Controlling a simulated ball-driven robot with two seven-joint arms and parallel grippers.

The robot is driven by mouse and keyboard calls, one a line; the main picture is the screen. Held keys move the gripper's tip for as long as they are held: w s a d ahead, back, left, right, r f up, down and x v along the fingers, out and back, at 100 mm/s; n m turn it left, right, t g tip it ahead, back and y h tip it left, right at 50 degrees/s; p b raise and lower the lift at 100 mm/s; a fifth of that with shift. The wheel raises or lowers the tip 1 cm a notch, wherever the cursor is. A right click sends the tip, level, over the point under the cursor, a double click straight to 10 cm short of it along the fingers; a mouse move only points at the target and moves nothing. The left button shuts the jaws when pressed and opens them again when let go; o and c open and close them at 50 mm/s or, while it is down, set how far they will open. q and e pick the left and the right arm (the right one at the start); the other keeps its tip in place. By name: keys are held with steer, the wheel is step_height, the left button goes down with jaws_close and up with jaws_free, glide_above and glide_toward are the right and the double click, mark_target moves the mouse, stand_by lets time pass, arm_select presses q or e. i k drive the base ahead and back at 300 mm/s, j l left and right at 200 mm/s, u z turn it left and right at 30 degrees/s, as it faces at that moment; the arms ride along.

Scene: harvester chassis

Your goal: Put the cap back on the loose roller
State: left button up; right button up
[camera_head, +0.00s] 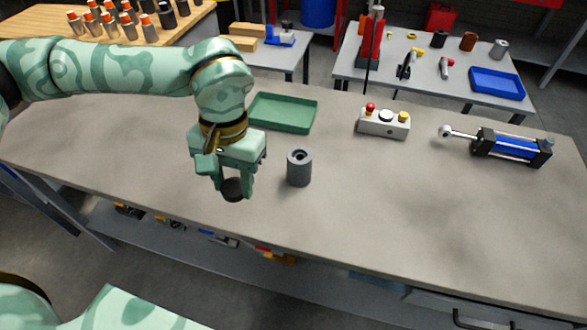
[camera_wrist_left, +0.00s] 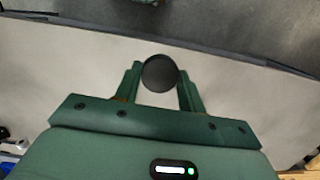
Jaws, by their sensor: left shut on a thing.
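The loose roller (camera_head: 299,168) is a grey cylinder standing upright on the workbench, with a dark hole in its top. My left gripper (camera_head: 233,188) is shut on a dark round cap (camera_head: 234,190) and holds it to the left of the roller, apart from it. In the left wrist view the cap (camera_wrist_left: 160,73) sits between the two green fingertips (camera_wrist_left: 160,82), its round face toward the camera. The height of the cap over the bench is hard to tell. My right gripper does not show.
A green tray (camera_head: 283,113) lies behind the roller. A control box (camera_head: 384,122) with red and yellow buttons and a blue-black cylinder actuator (camera_head: 510,146) lie to the right. The bench (camera_head: 400,220) is clear in front and right of the roller.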

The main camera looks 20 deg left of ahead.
mark_target(299, 174)
steer(key=k+j+z, duration=0.2)
steer(key=j, duration=0.2)
steer(key=j+z, duration=0.15)
steer(key=j, duration=0.25)
steer(key=k+j+z, duration=0.2)
steer(key=j, duration=0.15)
